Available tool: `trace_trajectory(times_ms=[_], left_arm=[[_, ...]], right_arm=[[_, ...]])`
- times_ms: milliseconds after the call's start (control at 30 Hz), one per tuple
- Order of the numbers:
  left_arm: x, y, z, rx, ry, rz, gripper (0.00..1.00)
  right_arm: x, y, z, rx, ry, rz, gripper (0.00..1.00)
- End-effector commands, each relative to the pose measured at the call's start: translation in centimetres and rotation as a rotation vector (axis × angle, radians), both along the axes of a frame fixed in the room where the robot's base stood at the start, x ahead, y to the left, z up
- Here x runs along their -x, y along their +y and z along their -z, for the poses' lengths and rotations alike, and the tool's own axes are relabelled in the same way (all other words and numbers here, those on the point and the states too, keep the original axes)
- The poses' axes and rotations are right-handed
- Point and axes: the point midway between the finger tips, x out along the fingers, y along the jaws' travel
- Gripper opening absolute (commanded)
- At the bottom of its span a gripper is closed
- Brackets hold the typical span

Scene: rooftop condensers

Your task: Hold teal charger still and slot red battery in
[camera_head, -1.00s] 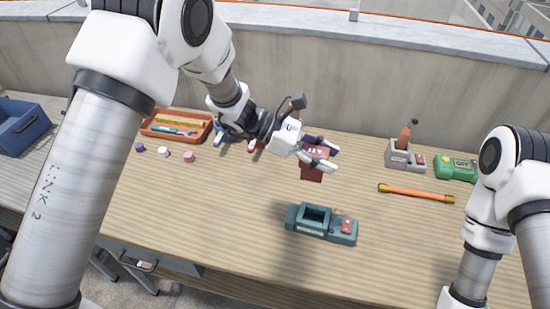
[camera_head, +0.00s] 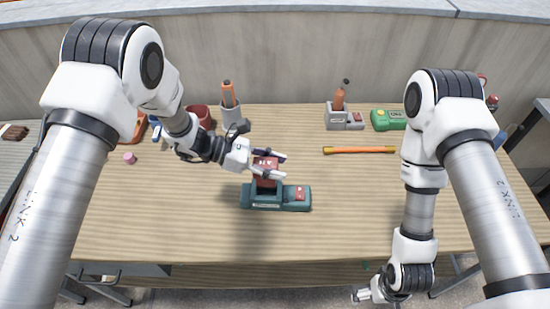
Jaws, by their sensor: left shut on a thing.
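The teal charger (camera_head: 290,206) lies on the middle of the wooden table, with its open slot on the left and a red patch on its right end. My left gripper (camera_head: 272,164) is shut on the red battery (camera_head: 266,178) and holds it upright over the slot side of the charger. The battery's lower end meets the slot rim in the picture; I cannot tell how far it is inside. My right gripper (camera_head: 362,295) hangs low past the table's front edge, apart from the charger; its jaws are too small to read.
An orange bar (camera_head: 358,150) lies to the right behind the charger. A grey holder (camera_head: 345,119) and a green device (camera_head: 388,120) stand at the back right. A grey cup (camera_head: 230,112) and a red cup (camera_head: 201,116) stand at the back left. The table front is clear.

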Motion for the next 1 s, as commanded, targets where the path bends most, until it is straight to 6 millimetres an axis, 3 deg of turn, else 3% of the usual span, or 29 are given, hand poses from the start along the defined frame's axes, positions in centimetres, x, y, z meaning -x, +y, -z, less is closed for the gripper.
trace_trajectory(times_ms=[233,1000], left_arm=[[-0.1,0.0,-0.8,0.0,-0.004,0.001,0.0],[0.0,0.0,-11.6,0.0,-0.004,0.002,0.0]], right_arm=[[0.0,0.0,0.0,0.0,0.0,0.0,1.0],[0.0,0.0,0.0,0.0,0.0,0.0,1.0]])
